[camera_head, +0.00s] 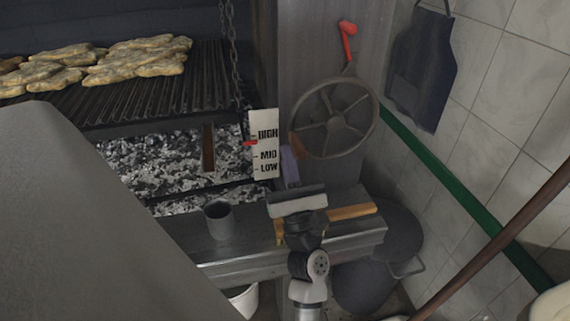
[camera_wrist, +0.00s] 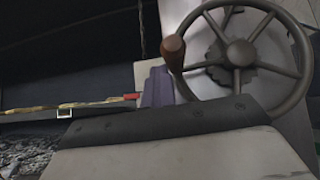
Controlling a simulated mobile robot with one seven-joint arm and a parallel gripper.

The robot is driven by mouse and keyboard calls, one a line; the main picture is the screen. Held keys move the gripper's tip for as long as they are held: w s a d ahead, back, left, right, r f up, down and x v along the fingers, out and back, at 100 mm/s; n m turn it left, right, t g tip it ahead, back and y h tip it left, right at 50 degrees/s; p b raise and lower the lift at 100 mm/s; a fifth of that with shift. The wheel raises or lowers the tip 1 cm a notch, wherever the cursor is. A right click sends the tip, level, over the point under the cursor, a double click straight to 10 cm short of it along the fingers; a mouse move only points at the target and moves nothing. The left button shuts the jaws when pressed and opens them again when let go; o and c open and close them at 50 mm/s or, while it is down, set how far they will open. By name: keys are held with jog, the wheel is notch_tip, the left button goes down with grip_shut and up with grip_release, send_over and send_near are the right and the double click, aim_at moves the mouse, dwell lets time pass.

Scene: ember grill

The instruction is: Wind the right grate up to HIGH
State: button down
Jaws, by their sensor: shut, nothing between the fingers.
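The right grate (camera_head: 160,97) hangs on a chain over the coals and carries pieces of meat. A white scale plate (camera_head: 264,170) reads HIGH, MID and LOW. Its red pointer (camera_head: 250,143) is between HIGH and MID, nearer HIGH; it also shows in the wrist view (camera_wrist: 131,96). The spoked handwheel (camera_head: 334,118) is on the post to the right; it fills the upper right of the wrist view (camera_wrist: 240,54). Its brown knob (camera_wrist: 173,52) is at the wheel's left side. My gripper (camera_head: 289,161) is shut and empty, its purple fingers (camera_wrist: 158,86) close beside the knob; contact is unclear.
A grey cup (camera_head: 219,220) and a wooden-handled tool (camera_head: 352,212) are on the ledge near my wrist. A red handle (camera_head: 348,40) is above the wheel. An apron (camera_head: 421,66) hangs on the tiled wall. A long brown pole (camera_head: 500,240) leans at the right.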

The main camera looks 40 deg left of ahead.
jog(key=shift+w+d+r+p, duration=0.1)
jog(key=shift+w+r+p, duration=0.1)
jog(key=shift+r, duration=0.3)
jog(key=shift+w+d+r+p, duration=0.1)
jog(key=shift+r+p, duration=0.05)
jog(key=shift+r, duration=0.35)
jog(key=shift+s, duration=0.1)
jog(key=shift+a, duration=0.1)
